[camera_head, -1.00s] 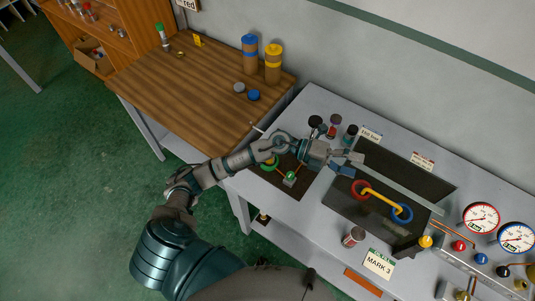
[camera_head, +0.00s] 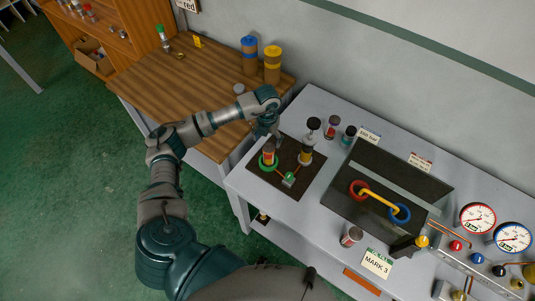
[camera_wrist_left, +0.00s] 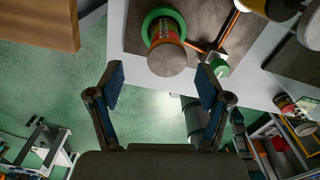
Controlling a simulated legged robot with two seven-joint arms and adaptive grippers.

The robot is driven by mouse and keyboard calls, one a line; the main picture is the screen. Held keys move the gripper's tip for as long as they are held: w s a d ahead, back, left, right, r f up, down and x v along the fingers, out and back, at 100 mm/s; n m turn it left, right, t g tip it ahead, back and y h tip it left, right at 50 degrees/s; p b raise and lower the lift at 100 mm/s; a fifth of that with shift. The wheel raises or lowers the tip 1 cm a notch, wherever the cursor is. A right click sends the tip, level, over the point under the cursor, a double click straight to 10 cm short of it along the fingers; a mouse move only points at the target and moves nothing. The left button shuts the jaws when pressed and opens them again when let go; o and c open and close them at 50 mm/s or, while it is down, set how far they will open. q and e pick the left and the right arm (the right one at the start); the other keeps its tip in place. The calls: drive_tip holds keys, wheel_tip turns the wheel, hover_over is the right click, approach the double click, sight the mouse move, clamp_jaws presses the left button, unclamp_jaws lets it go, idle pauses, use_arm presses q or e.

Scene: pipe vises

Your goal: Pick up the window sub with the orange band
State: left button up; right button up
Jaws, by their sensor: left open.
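A short cylinder with red and orange bands (camera_head: 268,152) stands in the green ring on the dark plate. In the left wrist view the same banded cylinder (camera_wrist_left: 165,40) shows its grey end and the green ring around it. My left gripper (camera_head: 271,133) hangs just above and beside it. In the wrist view its two fingers (camera_wrist_left: 160,88) are spread apart with nothing between them, and the cylinder lies beyond the tips. A second cylinder with a dark top (camera_head: 306,148) stands beside it in a yellow ring. My right gripper is out of view.
Two more small cylinders (camera_head: 332,128) (camera_head: 349,135) stand at the back of the bench. Another (camera_head: 352,236) stands at the front by the MARK 3 card (camera_head: 377,263). A dark tray (camera_head: 345,200) holds red and blue rings joined by a yellow bar. Gauges (camera_head: 478,218) stand right.

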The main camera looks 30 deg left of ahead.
sight(269, 147)
use_arm(q)
drive_tip(key=f, duration=0.2)
drive_tip(key=d+f, duration=0.1)
drive_tip(key=shift+f+p, duration=0.35)
drive_tip(key=shift+f, duration=0.05)
wheel_tip(269, 147, down, 5)
drive_tip(key=shift+s+a+r+p, duration=0.1)
drive_tip(key=shift+a+r+p, duration=0.1)
drive_tip(key=shift+p, duration=0.45)
drive_tip(key=shift+f, duration=0.25)
drive_tip(key=shift+d+r, duration=0.1)
drive_tip(key=shift+d, duration=0.1)
clamp_jaws()
